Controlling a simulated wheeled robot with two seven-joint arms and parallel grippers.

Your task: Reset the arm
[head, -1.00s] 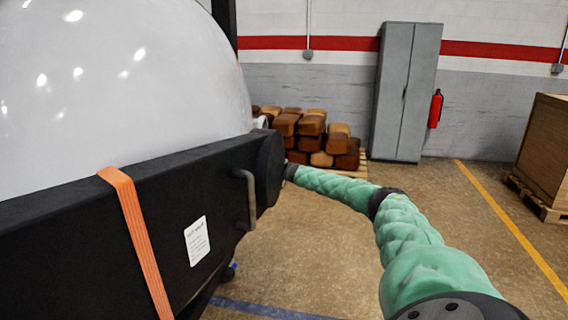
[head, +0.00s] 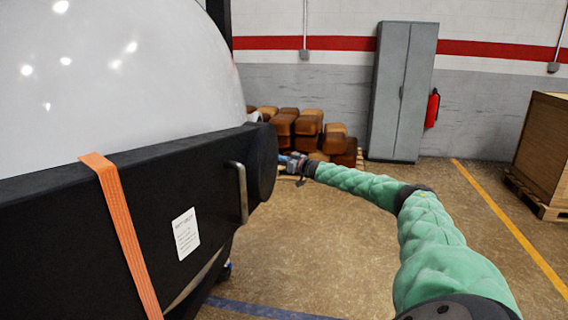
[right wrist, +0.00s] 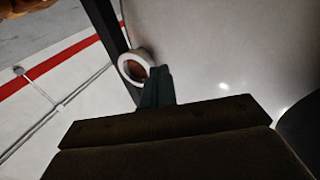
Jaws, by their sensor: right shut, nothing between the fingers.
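My right arm comes in from the lower right in a green sleeve and reaches forward to the right of the furnace. My right gripper (head: 287,158) is beside the furnace's dark rounded end, partly hidden by it. In the right wrist view its dark fingers (right wrist: 157,80) are together with nothing held, and a white ring (right wrist: 135,67) shows behind them. The furnace (head: 110,210) has a pale dome, a black front, an orange strap (head: 121,235), a white label (head: 186,233) and a metal handle (head: 239,190). The gripper looks clear of the handle. My left gripper is out of view.
Brown blocks (head: 310,130) are stacked on a pallet behind the gripper. A grey cabinet (head: 402,90) and a red extinguisher (head: 432,108) stand at the back wall. A wooden crate (head: 545,150) is at the right. Floor between is open.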

